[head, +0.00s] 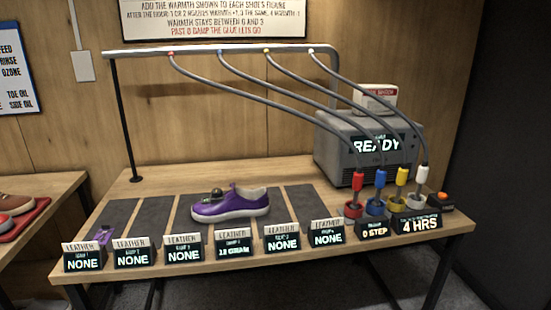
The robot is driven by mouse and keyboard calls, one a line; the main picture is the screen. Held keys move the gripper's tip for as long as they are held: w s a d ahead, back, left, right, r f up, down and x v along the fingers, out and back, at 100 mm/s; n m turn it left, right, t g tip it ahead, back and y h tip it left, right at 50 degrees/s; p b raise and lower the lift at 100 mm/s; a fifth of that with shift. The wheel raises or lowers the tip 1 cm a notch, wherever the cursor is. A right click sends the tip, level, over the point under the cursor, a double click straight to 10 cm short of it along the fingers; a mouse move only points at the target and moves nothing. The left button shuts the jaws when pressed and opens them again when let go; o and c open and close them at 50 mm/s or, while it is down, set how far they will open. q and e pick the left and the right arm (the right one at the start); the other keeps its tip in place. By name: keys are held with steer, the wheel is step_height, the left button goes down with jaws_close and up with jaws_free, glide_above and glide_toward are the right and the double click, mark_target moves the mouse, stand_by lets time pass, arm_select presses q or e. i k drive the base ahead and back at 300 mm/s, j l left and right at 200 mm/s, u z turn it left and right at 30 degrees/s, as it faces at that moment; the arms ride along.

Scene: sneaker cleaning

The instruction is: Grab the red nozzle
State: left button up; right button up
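The red nozzle (358,181) stands upright in a red holder (353,209) at the right front of the wooden table. A grey hose runs from its top up to the overhead rail. A blue nozzle (380,179), a yellow nozzle (402,177) and a white nozzle (422,175) stand in a row to its right, each in its own holder. Neither of my grippers shows in the head view.
A purple sneaker (231,204) sits on a dark strip mid-table. Several label displays (183,248) line the front edge. A grey machine reading READY (369,146) stands behind the nozzles. A metal rail (240,47) and its hoses (290,101) span above the table.

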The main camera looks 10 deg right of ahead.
mark_target(358, 177)
steer(key=i+l, duration=0.15)
steer(key=l, duration=0.25)
steer(key=i+l, duration=0.2)
steer(key=l, duration=0.15)
steer(key=i+l, duration=0.15)
steer(key=l, duration=0.25)
steer(key=i+l, duration=0.15)
steer(key=l, duration=0.2)
